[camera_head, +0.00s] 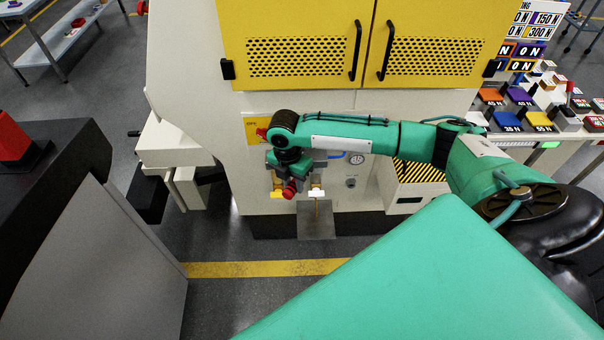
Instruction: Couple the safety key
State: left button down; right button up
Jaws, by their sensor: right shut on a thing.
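My right gripper (288,179) is at the lower front of the white machine (185,70), below the yellow doors. It is shut on a small red piece (289,190), which looks like the safety key. The grip itself is small and partly hidden by the gripper body. A small yellow piece (277,194) shows just left of the red piece, and a white piece (316,193) on a thin post is just right of it. I cannot tell whether the red piece touches the machine's socket, which I cannot make out. My left gripper is out of view.
A yellow plate with a red switch (262,133) marked OFF is just above the gripper. A grey plate (316,222) juts out below. A grey cabinet (110,250) with a dark top stands at left. A table with coloured blocks (520,95) is at right.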

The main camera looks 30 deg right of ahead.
jog(key=n, duration=0.1)
jog(key=d+f+n, duration=0.1)
jog(key=n, duration=0.1)
jog(key=d+n+p, duration=0.1)
jog(key=shift+w+d+f+n, duration=0.25)
jog(key=shift+w+n, duration=0.05)
jog(key=shift+w, duration=0.1)
jog(key=shift+w+d+f+n+h, duration=0.1)
jog(key=shift+d+f+n+h, duration=0.15)
jog(key=shift+n, duration=0.3)
jog(key=shift+w+d+f+n+h, duration=0.15)
jog(key=shift+d+n, duration=0.15)
jog(key=shift+n, duration=0.25)
jog(key=shift+s, duration=0.1)
jog(key=shift+r+p, duration=0.15)
jog(key=shift+p, duration=0.45)
jog(key=shift+w+d+f, duration=0.2)
jog(key=shift+w, duration=0.1)
jog(key=shift+w+d+b, duration=0.2)
jog(key=shift+w+b, duration=0.15)
jog(key=shift+b, duration=0.05)
jog(key=shift+w+d+b, duration=0.3)
jog(key=shift+w+d, duration=0.3)
jog(key=shift+w, duration=0.35)
jog(key=shift+w+d+b, duration=0.3)
jog(key=shift+w+d, duration=0.25)
jog(key=shift+w, duration=0.35)
jog(key=shift+w, duration=0.15)
